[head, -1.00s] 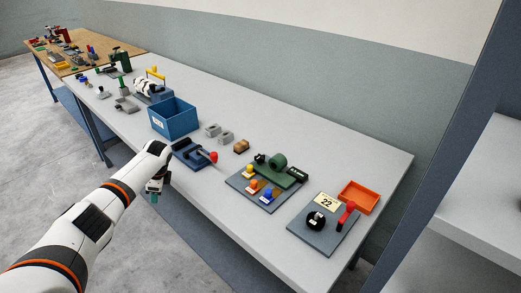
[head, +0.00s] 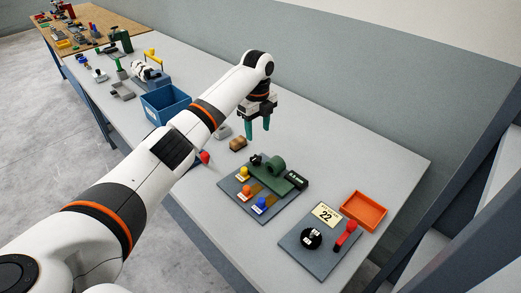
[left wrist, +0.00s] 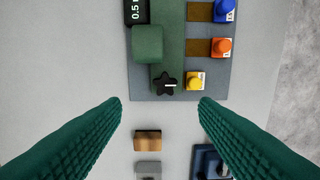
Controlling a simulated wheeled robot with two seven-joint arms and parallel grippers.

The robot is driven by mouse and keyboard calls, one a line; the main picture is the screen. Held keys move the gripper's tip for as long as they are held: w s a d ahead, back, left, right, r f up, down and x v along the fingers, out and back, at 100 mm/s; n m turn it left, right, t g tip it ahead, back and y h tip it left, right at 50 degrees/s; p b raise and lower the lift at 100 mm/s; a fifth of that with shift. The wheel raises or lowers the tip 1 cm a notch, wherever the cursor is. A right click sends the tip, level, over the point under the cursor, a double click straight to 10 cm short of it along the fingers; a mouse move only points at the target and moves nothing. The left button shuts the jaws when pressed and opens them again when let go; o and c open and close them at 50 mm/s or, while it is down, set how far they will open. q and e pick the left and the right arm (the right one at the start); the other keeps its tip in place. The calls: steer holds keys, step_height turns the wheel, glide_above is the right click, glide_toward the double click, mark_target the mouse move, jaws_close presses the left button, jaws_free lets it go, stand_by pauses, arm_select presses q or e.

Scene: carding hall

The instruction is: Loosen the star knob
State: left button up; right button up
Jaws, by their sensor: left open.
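The star knob is a small black star-shaped knob with a pale line on it, at the end of the green block on a grey plate; it shows in the left wrist view (left wrist: 166,84) and as a dark lump in the head view (head: 256,160). My left gripper (head: 258,131) has green fingers pointing down, apart and empty, above the bench just beyond the plate. In the left wrist view the knob appears just ahead of the gap between the fingertips (left wrist: 160,101), not touched by either finger. My right gripper is not in view.
Yellow, orange and blue knobs (head: 263,202) sit on the same plate (head: 228,186). A wooden block (head: 238,143) lies near the gripper. A blue bin (head: 165,101) stands left. A plate with a black dial and red handle (head: 330,262) and an orange tray (head: 364,211) are right.

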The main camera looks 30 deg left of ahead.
arm_select(q)
steer(key=p, duration=0.1)
glide_above(256, 158)
steer(key=f, duration=0.4)
steer(key=shift+s+f, duration=0.25)
steer(key=shift+s, duration=0.05)
steer(key=f, duration=0.4)
steer(key=shift+w+f+p, duration=0.3)
steer(key=shift+p, duration=0.1)
steer(key=shift+f, duration=0.8)
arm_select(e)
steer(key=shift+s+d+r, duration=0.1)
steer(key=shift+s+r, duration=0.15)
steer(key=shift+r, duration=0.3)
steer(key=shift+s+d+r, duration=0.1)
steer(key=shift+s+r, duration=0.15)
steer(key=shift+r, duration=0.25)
arm_select(q)
steer(key=shift+c, duration=0.2)
steer(key=c, duration=0.9)
steer(key=shift+c, duration=0.2)
